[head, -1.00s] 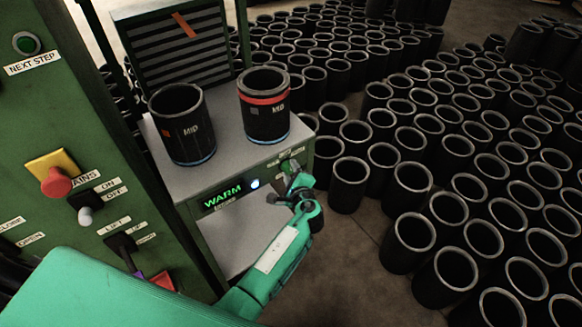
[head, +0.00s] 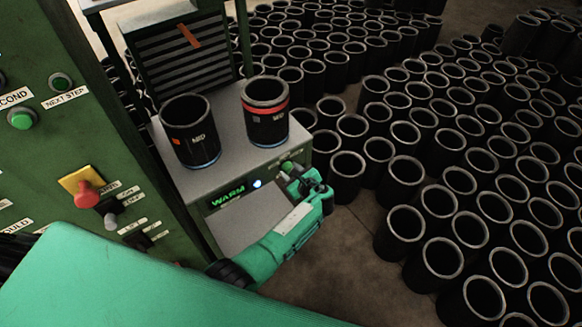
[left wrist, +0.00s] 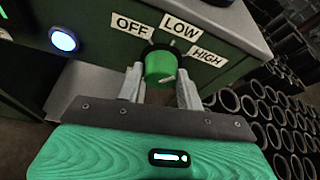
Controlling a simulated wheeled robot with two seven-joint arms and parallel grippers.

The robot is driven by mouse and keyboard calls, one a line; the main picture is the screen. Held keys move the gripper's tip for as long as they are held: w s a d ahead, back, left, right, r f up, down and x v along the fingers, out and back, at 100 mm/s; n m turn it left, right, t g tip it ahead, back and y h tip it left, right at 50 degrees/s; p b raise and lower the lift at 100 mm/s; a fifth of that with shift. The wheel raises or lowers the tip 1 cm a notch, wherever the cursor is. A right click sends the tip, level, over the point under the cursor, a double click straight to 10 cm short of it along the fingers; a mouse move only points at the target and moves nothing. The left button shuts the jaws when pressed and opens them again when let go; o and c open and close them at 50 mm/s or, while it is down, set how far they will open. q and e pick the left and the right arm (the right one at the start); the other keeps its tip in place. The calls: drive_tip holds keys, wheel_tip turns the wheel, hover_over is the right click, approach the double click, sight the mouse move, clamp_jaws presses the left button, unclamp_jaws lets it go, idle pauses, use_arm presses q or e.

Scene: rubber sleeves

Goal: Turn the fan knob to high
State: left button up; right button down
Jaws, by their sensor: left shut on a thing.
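The fan knob (left wrist: 160,66) is green and sits on the front of the small bench, below the labels OFF (left wrist: 131,24), LOW (left wrist: 180,25) and HIGH (left wrist: 207,57). A small pale mark shows on the lower right of its face; I cannot tell which label it is set to. My left gripper (left wrist: 160,84) has one finger on each side of the knob and is shut on it. In the head view the gripper (head: 291,172) is at the bench's right front corner, with the knob (head: 287,167) partly hidden. My right gripper is not in view.
A lit WARM display (head: 228,193) and a round white-blue light (head: 257,183) are left of the knob. Two black sleeves (head: 190,130) (head: 265,110) stand on the bench top. A green control panel (head: 45,150) is at left. Many black sleeves (head: 440,200) crowd the floor at right.

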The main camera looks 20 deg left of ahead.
use_arm(q)
drive_tip(key=shift+m+g+y+p, duration=0.3)
drive_tip(key=shift+m+g+p, duration=0.2)
drive_tip(key=shift+m, duration=0.3)
drive_tip(key=o, duration=1)
drive_tip(key=shift+w, duration=0.1)
